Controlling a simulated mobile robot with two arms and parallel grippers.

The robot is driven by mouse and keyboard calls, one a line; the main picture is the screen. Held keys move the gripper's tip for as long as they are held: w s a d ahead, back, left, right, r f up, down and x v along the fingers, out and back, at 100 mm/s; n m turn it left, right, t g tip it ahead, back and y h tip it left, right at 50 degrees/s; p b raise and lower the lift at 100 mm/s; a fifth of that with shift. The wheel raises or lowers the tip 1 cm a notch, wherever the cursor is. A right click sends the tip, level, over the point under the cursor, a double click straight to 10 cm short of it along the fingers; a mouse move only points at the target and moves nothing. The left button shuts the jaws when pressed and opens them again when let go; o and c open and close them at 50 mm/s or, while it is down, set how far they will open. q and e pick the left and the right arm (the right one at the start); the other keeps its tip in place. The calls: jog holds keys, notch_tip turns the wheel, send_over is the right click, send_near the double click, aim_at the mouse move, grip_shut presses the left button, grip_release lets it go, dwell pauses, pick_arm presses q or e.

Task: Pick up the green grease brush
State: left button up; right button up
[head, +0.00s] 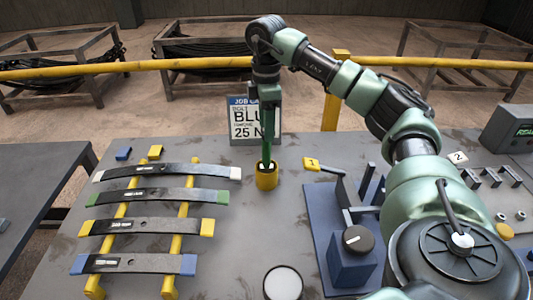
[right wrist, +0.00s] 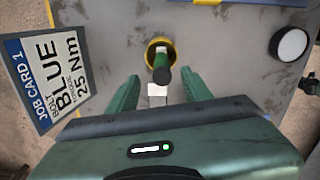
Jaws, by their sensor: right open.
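The green grease brush (right wrist: 162,74) stands in a small yellow cup (head: 267,181) on the grey bench, handle up. In the head view the brush (head: 266,152) shows as a thin green handle just below my right gripper (head: 267,134). The right gripper points down from above the cup. In the right wrist view its two green fingers (right wrist: 160,80) are open, one on each side of the brush handle, with a gap on both sides. The brush's lower end is hidden in the cup. My left gripper is not in view.
The job card (head: 243,121) stands close behind the brush. Leaf springs (head: 150,196) lie across yellow rails on the left. A blue fixture with a knob (head: 357,238) is to the right, and a white-topped round thing (head: 283,283) is in front. Bare bench surrounds the cup.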

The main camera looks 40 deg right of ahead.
aim_at(267, 150)
jog(key=shift+f, duration=0.7)
notch_tip(267, 150, down, 7)
jog(key=shift+s+f+p, duration=0.1)
jog(key=shift+f+p, duration=0.05)
jog(key=shift+p, duration=0.7)
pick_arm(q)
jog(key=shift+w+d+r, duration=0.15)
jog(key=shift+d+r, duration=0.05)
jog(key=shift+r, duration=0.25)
pick_arm(e)
grip_shut()
